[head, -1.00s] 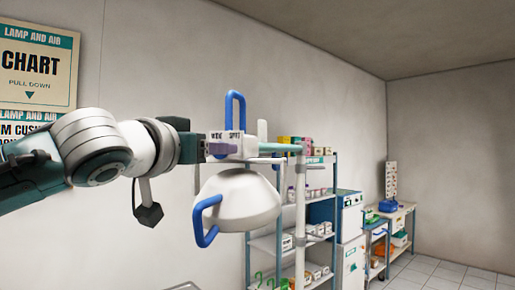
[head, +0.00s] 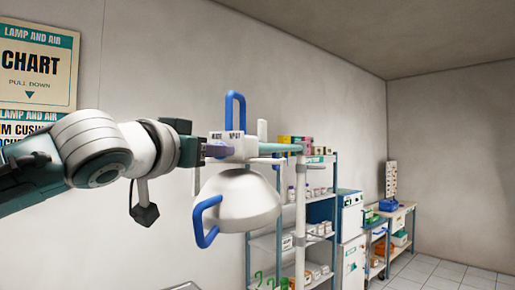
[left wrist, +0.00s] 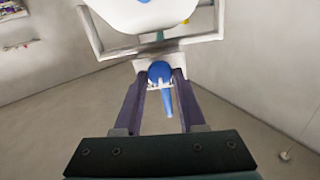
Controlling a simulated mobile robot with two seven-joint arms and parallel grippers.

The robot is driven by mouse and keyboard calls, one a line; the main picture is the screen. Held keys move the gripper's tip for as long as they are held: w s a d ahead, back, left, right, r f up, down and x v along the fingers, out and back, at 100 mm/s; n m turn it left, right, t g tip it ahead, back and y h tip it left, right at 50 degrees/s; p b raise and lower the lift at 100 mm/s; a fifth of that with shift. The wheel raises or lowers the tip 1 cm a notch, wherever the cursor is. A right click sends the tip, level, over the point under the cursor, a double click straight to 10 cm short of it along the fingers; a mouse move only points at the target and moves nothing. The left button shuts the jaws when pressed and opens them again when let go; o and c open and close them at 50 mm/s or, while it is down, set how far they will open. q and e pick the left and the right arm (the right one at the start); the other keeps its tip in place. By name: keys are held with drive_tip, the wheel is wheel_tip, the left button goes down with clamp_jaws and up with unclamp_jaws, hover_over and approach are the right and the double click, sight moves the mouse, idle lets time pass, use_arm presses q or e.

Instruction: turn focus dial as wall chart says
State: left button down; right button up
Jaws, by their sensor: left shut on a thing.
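The lamp head (head: 240,205) is a white dome with blue loop handles, hanging at the middle of the head view. A white block with small dark labels sits on top of it; the lettering is too small to read surely. In the left wrist view a round blue focus dial (left wrist: 159,72) with a blue pointer lies between the purple fingers of my left gripper (left wrist: 158,84). In the head view this gripper (head: 222,150) reaches the block from the left, shut on the dial, which it hides there. The wall chart (head: 38,62) is at far left, its lower part cut off behind my arm. My right gripper is out of view.
A white pole (head: 300,215) stands right of the lamp. Behind it are shelves (head: 322,207) with boxes and bottles, then a cabinet (head: 350,225) and a small bench (head: 392,217). The floor at right is clear.

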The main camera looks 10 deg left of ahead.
use_arm(q)
drive_tip(key=m+p, duration=0.1)
drive_tip(key=m, duration=0.2)
drive_tip(key=shift+m, duration=0.4)
drive_tip(key=shift+d+m+p, duration=0.1)
drive_tip(key=shift+m+p, duration=0.25)
drive_tip(key=shift+m, duration=1.15)
drive_tip(key=c, duration=0.5)
unclamp_jaws()
